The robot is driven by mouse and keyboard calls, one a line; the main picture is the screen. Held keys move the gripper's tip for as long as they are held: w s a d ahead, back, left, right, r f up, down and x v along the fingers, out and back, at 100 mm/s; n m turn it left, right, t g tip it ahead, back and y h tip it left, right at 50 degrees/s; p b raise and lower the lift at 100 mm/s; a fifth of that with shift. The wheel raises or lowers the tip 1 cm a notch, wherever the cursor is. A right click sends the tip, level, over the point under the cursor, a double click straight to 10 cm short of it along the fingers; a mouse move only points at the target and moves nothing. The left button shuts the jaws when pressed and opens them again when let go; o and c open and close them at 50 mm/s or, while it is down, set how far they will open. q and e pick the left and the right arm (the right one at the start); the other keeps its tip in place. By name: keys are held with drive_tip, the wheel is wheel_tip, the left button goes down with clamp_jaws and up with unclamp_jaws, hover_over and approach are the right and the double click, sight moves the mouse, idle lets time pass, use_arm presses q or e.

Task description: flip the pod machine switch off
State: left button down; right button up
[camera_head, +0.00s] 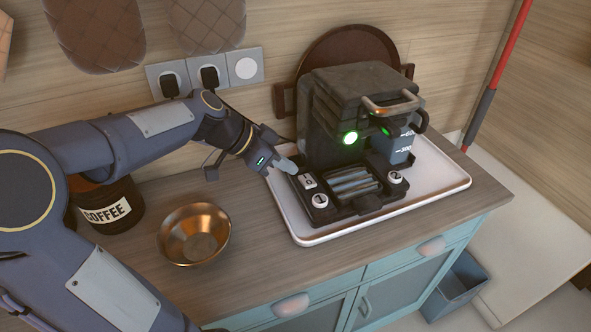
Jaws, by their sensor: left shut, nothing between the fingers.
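The dark pod machine (340,105) stands on a white tray (450,185) on the counter. A bright green light glows on its front, with a smaller green glow beside it. A small white-marked switch (307,181) sits at the left of the machine's low front base. My left gripper (287,166) is shut and empty, its tips just up and left of the switch. I cannot tell whether the tips touch the machine. The exact tilt of the switch is too small to tell. My right gripper is not in view.
Two round white dials (319,201) flank the drip grate. A copper bowl (194,234) and a coffee jar (108,208) stand to the left. A round brown board (345,45) leans behind the machine. Wall sockets (205,73) hold black plugs.

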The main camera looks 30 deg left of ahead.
use_arm(q)
drive_tip(key=v, duration=0.4)
drive_tip(key=shift+s+a+r, duration=0.1)
drive_tip(key=shift+r, duration=0.1)
drive_tip(key=shift+h, duration=0.4)
drive_tip(key=r+p, duration=0.1)
drive_tip(key=r, duration=0.1)
drive_tip(key=a+r+p, duration=0.1)
drive_tip(key=s+r+p, duration=0.1)
drive_tip(key=r+p, duration=0.1)
drive_tip(key=shift+a+r, duration=0.15)
drive_tip(key=shift+r, duration=0.15)
